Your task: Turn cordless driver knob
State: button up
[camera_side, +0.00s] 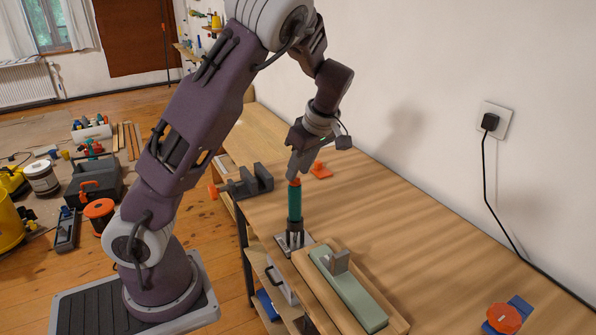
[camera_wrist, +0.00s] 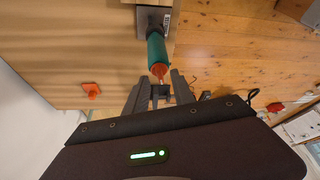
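A green cylindrical tool (camera_side: 295,204) with an orange tip (camera_side: 294,182) stands upright in a dark holder (camera_side: 295,235) at the near left edge of the workbench; it looks like the driver. In the wrist view the green body (camera_wrist: 156,50) points toward me, with its orange end (camera_wrist: 159,71) just beyond my fingertips. My gripper (camera_side: 294,173) is directly above the orange tip, pointing down. In the wrist view its two fingers (camera_wrist: 158,85) are apart, with a gap between them. I cannot tell whether they touch the tip.
A green sharpening stone (camera_side: 345,287) on a wooden base sits in front of the tool. A grey vise (camera_side: 250,181) is at the bench's left edge. An orange piece (camera_side: 320,170) lies behind the tool. The bench's right middle is clear; an orange disc (camera_side: 504,318) lies at front right.

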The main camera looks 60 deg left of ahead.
jog(key=v, duration=0.5)
jog(key=shift+d+r, duration=0.15)
jog(key=shift+r, duration=0.2)
jog(key=s+d+r+m+t+h, duration=0.2)
jog(key=s+d+m+t, duration=0.1)
jog(key=s+d+m, duration=0.5)
jog(key=s+d+r+m+t+h, duration=0.2)
jog(key=s+d+r+m+t, duration=0.1)
jog(key=s+d+m, duration=0.6)
jog(key=s+m+t, duration=0.1)
jog(key=s+m, duration=0.2)
jog(key=m, duration=0.1)
jog(key=shift+r, duration=0.35)
